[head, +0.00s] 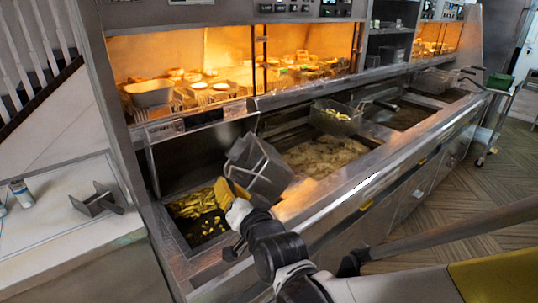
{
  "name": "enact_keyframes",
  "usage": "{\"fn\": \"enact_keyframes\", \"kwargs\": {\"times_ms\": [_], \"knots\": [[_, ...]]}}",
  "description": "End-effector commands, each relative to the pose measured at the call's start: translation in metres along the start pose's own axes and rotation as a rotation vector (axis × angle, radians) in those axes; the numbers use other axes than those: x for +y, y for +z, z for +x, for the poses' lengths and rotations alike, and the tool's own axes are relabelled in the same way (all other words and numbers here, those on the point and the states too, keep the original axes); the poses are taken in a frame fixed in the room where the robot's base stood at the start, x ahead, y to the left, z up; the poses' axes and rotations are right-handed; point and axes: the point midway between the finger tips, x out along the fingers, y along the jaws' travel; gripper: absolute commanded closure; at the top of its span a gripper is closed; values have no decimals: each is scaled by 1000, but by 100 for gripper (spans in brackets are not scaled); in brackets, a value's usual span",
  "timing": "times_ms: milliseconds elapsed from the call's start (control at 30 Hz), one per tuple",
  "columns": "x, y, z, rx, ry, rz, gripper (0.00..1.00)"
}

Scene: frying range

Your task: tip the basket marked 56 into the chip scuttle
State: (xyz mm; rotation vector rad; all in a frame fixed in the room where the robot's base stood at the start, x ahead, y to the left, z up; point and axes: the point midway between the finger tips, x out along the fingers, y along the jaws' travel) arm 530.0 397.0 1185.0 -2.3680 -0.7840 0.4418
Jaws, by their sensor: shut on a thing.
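A grey wire basket (262,167) hangs tilted in the air over the right edge of the chip scuttle (182,235). My gripper (236,203) is shut at a yellow part at the basket's lower left; the fingertips are partly hidden. I cannot read a number on the basket. The scuttle is the dark well at the near left of the range, and chips (197,204) lie in it. I cannot tell whether any chips are left inside the basket.
Right of the held basket is a fryer pan of bubbling oil (325,155), with another basket (336,116) resting at its back. A lit warming cabinet with a metal tray (151,93) stands behind. A white counter (55,225) with a metal holder (97,199) is at left.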

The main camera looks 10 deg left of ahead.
Motion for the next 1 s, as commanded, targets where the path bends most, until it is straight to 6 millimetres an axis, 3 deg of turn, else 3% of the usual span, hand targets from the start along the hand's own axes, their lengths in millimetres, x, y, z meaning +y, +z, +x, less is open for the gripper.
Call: {"fn": "enact_keyframes", "kwargs": {"times_ms": [467, 667, 1000], "knots": [[14, -30, -5, 8, -31, 196, 100], [26, -52, -10, 14, -59, 344, 100], [74, -71, -14, 24, -127, 714, 100]]}}
